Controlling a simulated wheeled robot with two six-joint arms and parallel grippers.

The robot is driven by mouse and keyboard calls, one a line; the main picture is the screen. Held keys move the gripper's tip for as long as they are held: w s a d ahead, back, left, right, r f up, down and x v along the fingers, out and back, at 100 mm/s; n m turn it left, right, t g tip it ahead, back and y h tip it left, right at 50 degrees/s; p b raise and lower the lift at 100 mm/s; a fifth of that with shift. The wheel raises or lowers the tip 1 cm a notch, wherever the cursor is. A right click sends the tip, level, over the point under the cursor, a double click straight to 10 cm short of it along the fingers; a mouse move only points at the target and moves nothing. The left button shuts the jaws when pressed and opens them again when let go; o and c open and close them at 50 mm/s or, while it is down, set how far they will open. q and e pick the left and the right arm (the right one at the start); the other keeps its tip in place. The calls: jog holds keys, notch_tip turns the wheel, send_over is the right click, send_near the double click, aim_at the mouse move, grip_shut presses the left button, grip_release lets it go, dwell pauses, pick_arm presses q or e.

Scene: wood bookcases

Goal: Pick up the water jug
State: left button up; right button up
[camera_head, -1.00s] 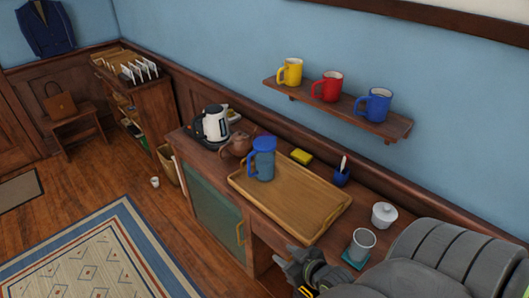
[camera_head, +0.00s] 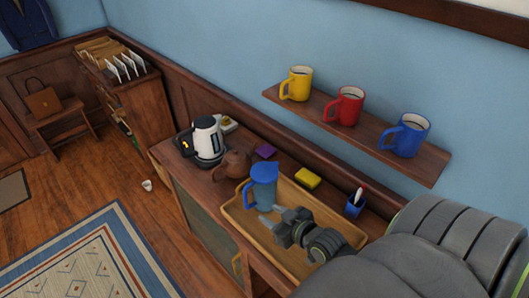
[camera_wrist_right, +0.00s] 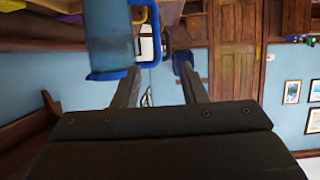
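The water jug (camera_head: 264,190) is a translucent blue-grey pitcher with a blue lid and a blue handle on its left side. It stands upright at the far left end of the wooden tray (camera_head: 235,217). It also fills the upper left of the right wrist view (camera_wrist_right: 108,38), with its handle beside it. My right gripper (camera_head: 267,217) reaches over the tray from the right, close to the jug's lower part. In the right wrist view its two fingers (camera_wrist_right: 160,72) are spread, with nothing clamped between them. Whether a finger touches the jug is unclear. My left gripper is not in view.
Behind and left of the jug are a brown teapot (camera_head: 232,165) and a white kettle (camera_head: 207,138). A yellow sponge (camera_head: 307,178), purple item (camera_head: 265,151) and blue pen cup (camera_head: 355,206) line the wall side. Mugs (camera_head: 349,106) stand on a shelf above.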

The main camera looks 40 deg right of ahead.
aim_at(245, 197)
jog(key=b+x, duration=0.1)
jog(key=x, duration=0.2)
jog(key=b+x, duration=0.1)
jog(key=x, duration=0.2)
jog(key=b+x, duration=0.1)
jog(key=x, duration=0.2)
jog(key=shift+w+d+f+b, duration=0.15)
jog(key=shift+d+f+b, duration=0.1)
jog(key=shift+b, duration=0.05)
jog(key=shift+w+b, duration=0.3)
jog(key=shift+w, duration=0.05)
jog(key=b+x, duration=0.3)
jog(key=x, duration=0.1)
jog(key=shift+w+d+f, duration=0.1)
jog(key=shift+w+d, duration=0.05)
jog(key=shift+w, duration=0.15)
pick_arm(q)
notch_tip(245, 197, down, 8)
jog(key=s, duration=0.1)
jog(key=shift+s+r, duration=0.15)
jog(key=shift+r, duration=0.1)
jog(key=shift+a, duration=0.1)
